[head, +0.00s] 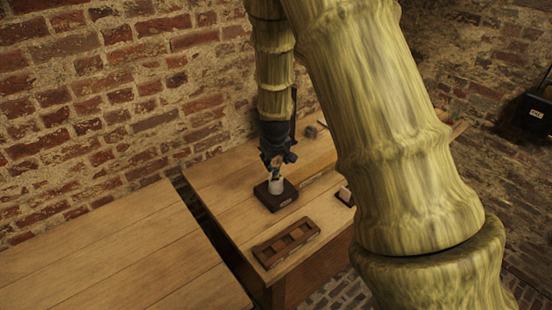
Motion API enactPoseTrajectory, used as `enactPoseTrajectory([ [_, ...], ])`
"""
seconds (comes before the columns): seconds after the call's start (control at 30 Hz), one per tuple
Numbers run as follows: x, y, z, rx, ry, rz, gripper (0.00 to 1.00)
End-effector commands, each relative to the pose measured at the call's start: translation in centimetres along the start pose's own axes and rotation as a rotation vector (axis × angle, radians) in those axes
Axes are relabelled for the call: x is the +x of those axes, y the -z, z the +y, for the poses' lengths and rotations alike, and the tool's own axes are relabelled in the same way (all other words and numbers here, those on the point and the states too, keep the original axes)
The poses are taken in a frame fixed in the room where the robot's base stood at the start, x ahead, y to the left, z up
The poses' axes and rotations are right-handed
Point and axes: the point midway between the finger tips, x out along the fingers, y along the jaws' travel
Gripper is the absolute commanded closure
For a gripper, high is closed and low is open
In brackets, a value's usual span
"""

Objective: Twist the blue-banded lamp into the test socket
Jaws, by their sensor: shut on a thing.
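My gripper (277,162) is at the end of my arm, pointing down over the wooden bench. It is shut on the lamp (276,176), of which only a small bluish part shows between the fingers. Directly below is the test socket, a whitish cup (276,186) on a dark square base (275,197). The lamp's lower end is at the mouth of the cup; I cannot tell how deep it sits. The fingers hide most of the lamp.
A dark wooden tray (262,257) with several compartments lies near the bench's front edge. A small dark block with a pale top (345,195) is partly behind my arm. A gap separates the bench from another table (110,255) at left. A brick wall (100,90) stands behind.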

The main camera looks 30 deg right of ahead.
Motion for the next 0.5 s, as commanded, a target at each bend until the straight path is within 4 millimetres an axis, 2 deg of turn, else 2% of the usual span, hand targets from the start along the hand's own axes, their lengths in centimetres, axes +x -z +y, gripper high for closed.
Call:
enactPoseTrajectory([
  [0.5,0.54,-0.21,-0.09,0.000,0.000,0.000,0.79],
])
